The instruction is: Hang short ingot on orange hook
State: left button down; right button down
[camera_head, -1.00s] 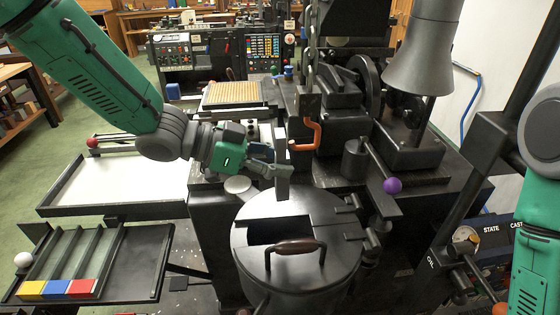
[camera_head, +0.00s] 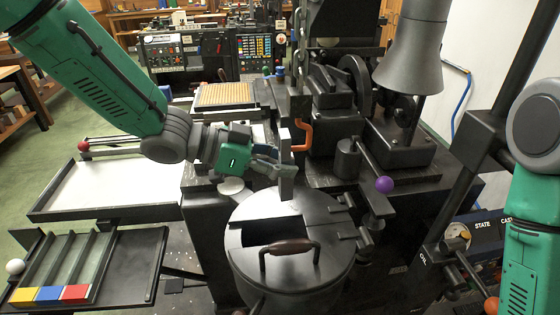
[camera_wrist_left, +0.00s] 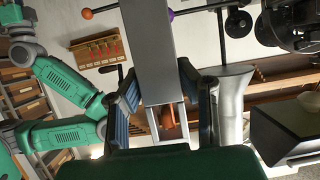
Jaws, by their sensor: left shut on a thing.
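The orange hook (camera_head: 304,135) sticks out from the dark machine in the middle of the head view. My left gripper (camera_head: 277,161) is shut on the short ingot (camera_head: 286,170), a grey bar held upright just left of and below the hook. In the left wrist view the ingot (camera_wrist_left: 150,50) runs up from between the two fingers (camera_wrist_left: 165,105). An orange piece, possibly the hook, shows behind the bar's lower end there. I cannot tell whether the ingot touches the hook. My right gripper is out of view; only its green arm shows at the right.
The round black pot (camera_head: 245,235) with a brown handle (camera_head: 290,247) stands below the ingot. A purple-knobbed lever (camera_head: 385,184) is to its right. A white-floored tray (camera_head: 110,185) and a rack with coloured blocks (camera_head: 48,294) lie to the left.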

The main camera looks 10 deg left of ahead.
pick_arm(q)
jog(key=shift+w+d+r, duration=0.1)
jog(key=shift+w+d, duration=0.05)
jog(key=shift+d, duration=0.4)
jog(key=shift+w+d+r, duration=0.1)
jog(key=shift+d, duration=0.4)
jog(key=shift+d+f, duration=0.1)
jog(key=shift+f, duration=0.9)
dwell(0.4)
jog(key=shift+s+f, duration=0.2)
jog(key=shift+f, duration=0.25)
dwell(1.3)
jog(key=c, duration=1)
grip_release()
jog(key=shift+o, duration=0.9)
jog(key=shift+w+r, duration=0.1)
jog(key=shift+w, duration=0.05)
jog(key=o, duration=0.6)
jog(key=shift+r, duration=0.1)
